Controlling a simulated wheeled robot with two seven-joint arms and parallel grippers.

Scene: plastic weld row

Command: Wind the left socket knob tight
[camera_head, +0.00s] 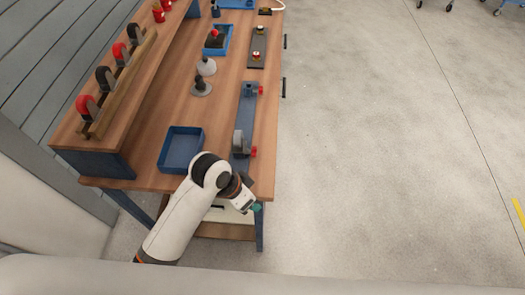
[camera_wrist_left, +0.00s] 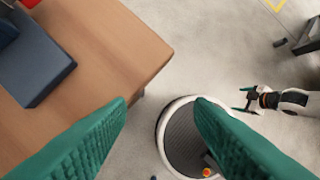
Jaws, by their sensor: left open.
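A dark blue bar fixture (camera_head: 246,112) lies along the table's right edge in the head view. It has a near red knob (camera_head: 253,152) beside a grey round part (camera_head: 239,140) and a far red knob (camera_head: 260,90). I cannot tell for sure which is the left socket knob. My left gripper (camera_head: 252,206) is past the table's near right corner, short of the near knob and touching nothing. In the left wrist view its green fingers (camera_wrist_left: 160,102) are spread and empty. The fixture's blue end (camera_wrist_left: 35,70) and a red part (camera_wrist_left: 30,3) show top left there. My right gripper (camera_wrist_left: 244,100) shows with fingers apart.
A blue tray (camera_head: 181,149) stands left of the fixture. Grey funnel-like parts (camera_head: 206,66), another blue bin (camera_head: 217,40) and a dark plate (camera_head: 258,48) lie farther back. A raised shelf (camera_head: 125,90) with red and black clamps runs along the left.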

